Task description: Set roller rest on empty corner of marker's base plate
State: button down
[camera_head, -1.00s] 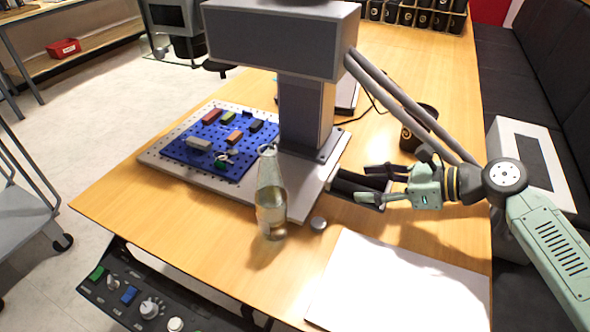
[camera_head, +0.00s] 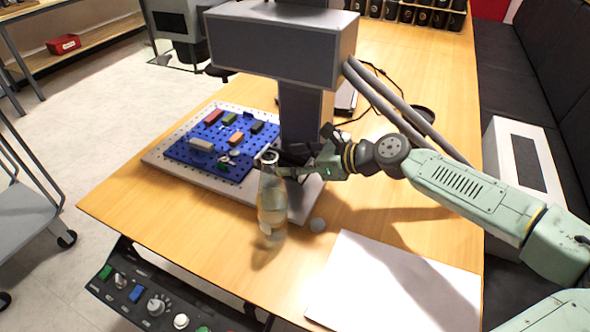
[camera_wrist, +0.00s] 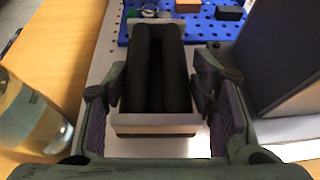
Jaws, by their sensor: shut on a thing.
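The roller rest (camera_wrist: 160,70) has two black rollers side by side between pale end plates. In the wrist view it sits between the two fingers of my gripper (camera_wrist: 160,108), which is shut on it. In the head view my gripper (camera_head: 293,163) is over the near right part of the marker's pale base plate (camera_head: 303,203), beside the column. The bottle and gripper partly hide the rest there. I cannot tell whether the rest touches the plate. The marker's column (camera_head: 305,115) stands just behind the gripper.
A clear glass bottle (camera_head: 271,205) stands close in front of the gripper, at the plate's near edge. A blue pegboard (camera_head: 190,160) with several small blocks covers the plate's left part.

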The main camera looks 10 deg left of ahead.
jog(key=shift+f, duration=1.65)
jog(key=shift+p, duration=0.3)
jog(key=c, duration=0.7)
grip_release()
jog(key=shift+f, duration=0.15)
jog(key=b+v, duration=0.2)
jog(key=v, duration=1)
jog(key=shift+s, duration=0.1)
